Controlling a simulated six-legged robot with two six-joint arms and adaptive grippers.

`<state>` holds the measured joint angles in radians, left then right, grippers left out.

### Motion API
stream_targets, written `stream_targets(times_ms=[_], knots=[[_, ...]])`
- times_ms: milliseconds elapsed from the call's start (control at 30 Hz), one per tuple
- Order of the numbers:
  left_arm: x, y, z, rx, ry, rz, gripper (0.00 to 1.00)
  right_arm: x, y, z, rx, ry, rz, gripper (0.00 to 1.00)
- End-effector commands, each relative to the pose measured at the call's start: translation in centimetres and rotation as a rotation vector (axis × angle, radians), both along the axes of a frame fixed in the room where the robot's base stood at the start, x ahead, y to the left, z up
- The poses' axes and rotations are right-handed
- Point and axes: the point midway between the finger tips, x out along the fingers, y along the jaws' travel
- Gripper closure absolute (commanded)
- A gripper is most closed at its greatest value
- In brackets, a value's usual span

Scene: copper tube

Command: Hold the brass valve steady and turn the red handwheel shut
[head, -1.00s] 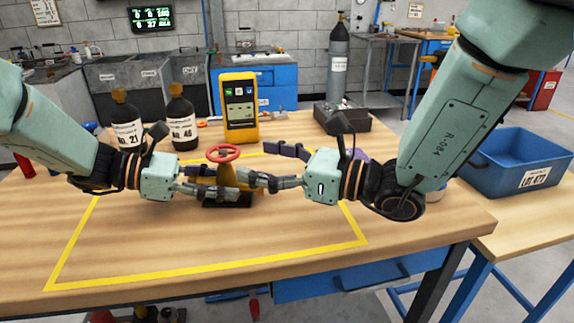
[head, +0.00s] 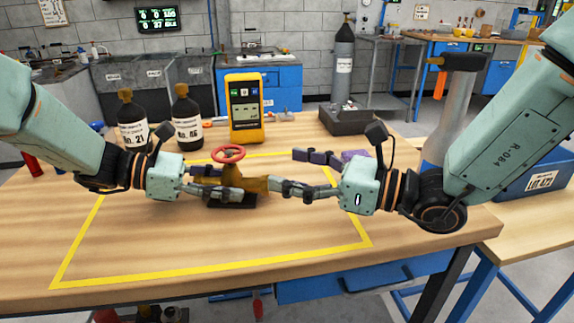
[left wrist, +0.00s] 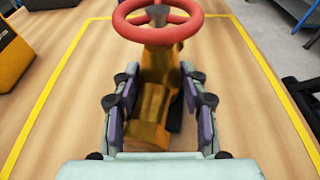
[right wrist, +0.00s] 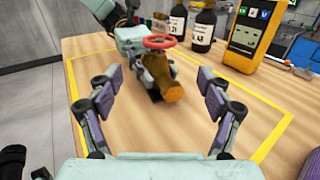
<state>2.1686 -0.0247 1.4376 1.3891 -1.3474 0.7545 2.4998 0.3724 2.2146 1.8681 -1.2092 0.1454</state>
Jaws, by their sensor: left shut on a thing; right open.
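The brass valve (head: 252,184) stands on a dark base inside the yellow outline on the table, with the red handwheel (head: 229,154) on top. Both also show in the left wrist view, the valve (left wrist: 150,110) between the fingers and the handwheel (left wrist: 158,22) above. My left gripper (head: 232,186) is shut on the valve body from the left. My right gripper (head: 292,172) is open and empty to the right of the valve, apart from it. In the right wrist view the valve (right wrist: 160,80) and handwheel (right wrist: 160,42) lie ahead, beyond the spread fingers.
A yellow meter (head: 245,110) and two dark bottles (head: 132,122) (head: 187,120) stand behind the valve. A dark grey box (head: 346,119) is at the back right. A blue bin (head: 535,172) stands on the right-hand bench. The front of the outlined area (head: 200,250) is clear.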

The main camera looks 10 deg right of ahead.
Motion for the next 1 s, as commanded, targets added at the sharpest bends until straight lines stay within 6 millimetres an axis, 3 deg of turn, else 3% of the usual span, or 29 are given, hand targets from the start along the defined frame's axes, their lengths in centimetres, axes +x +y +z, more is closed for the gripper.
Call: stream_targets(times_ms=[100,300,567,1000], knots=[[0.1,0.0,0.1,-0.002,-0.002,0.0,0.74,0.9,-0.5,-0.9,-0.011,-0.012,0.015,0.21],[0.1,0.0,0.1,-0.002,-0.002,0.0,0.74,2.3,-1.1,-0.8,-0.016,-0.041,0.133,0.21],[0.0,0.0,0.1,-0.002,-0.002,0.0,0.74,2.2,-0.7,-0.3,-0.001,-0.003,0.204,0.21],[0.0,0.0,0.1,-0.002,-0.002,0.0,0.74,4.1,3.7,-0.4,-0.005,-0.003,0.204,0.21]])
